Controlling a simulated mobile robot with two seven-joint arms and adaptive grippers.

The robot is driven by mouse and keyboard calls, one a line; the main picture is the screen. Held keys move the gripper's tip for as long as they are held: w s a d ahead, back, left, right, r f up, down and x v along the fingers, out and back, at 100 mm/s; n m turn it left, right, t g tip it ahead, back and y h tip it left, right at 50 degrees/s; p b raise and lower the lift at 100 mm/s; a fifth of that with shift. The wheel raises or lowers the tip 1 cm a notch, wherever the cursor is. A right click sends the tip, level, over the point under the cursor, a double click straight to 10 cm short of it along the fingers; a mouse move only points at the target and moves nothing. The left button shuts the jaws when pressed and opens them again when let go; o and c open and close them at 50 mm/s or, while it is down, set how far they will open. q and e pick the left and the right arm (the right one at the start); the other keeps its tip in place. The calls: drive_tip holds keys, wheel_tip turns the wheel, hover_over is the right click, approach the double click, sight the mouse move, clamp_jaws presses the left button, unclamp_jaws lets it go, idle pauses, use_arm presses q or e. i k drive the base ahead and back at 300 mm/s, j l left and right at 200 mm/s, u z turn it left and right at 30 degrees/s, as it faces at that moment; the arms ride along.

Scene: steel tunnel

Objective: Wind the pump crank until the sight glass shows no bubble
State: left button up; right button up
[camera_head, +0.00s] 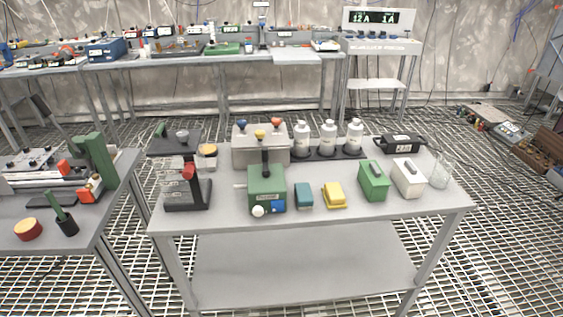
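A green boxy unit (266,187) stands near the front middle of the grey table. It has a dark post on top, a pale rod on its left side, and a white ball and a blue part low on its front. It may be the pump, but I cannot tell for sure. No crank or sight glass can be made out clearly, and no bubble can be seen at this size. A black stand with a red part (188,173) is to its left. Neither of my grippers is in view.
On the grey table (330,222) are a teal block (304,195), a yellow block (334,195), a green case (373,180), a white case (408,178), a clear beaker (440,174) and white bottles (328,138). A side table (75,235) stands left. The front strip is clear.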

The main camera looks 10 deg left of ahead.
sight(265, 152)
drive_tip(key=j+z, duration=0.3)
drive_tip(key=j, duration=0.15)
drive_tip(key=k+j+z, duration=0.1)
drive_tip(key=j+z, duration=0.2)
drive_tip(key=j, duration=0.15)
drive_tip(key=k+j+z, duration=0.1)
drive_tip(key=j+z, duration=0.2)
drive_tip(key=j, duration=0.15)
drive_tip(key=k+j+z, duration=0.3)
drive_tip(key=k+j, duration=0.15)
drive_tip(key=j, duration=0.2)
drive_tip(key=k+j, duration=0.15)
drive_tip(key=j, duration=0.25)
drive_tip(key=k+j, duration=0.15)
drive_tip(key=j, duration=0.2)
drive_tip(key=k+j+z, duration=0.1)
drive_tip(key=j, duration=0.3)
drive_tip(key=k+j, duration=0.2)
drive_tip(key=j, duration=0.15)
drive_tip(key=k+j, duration=0.15)
drive_tip(key=j, duration=0.2)
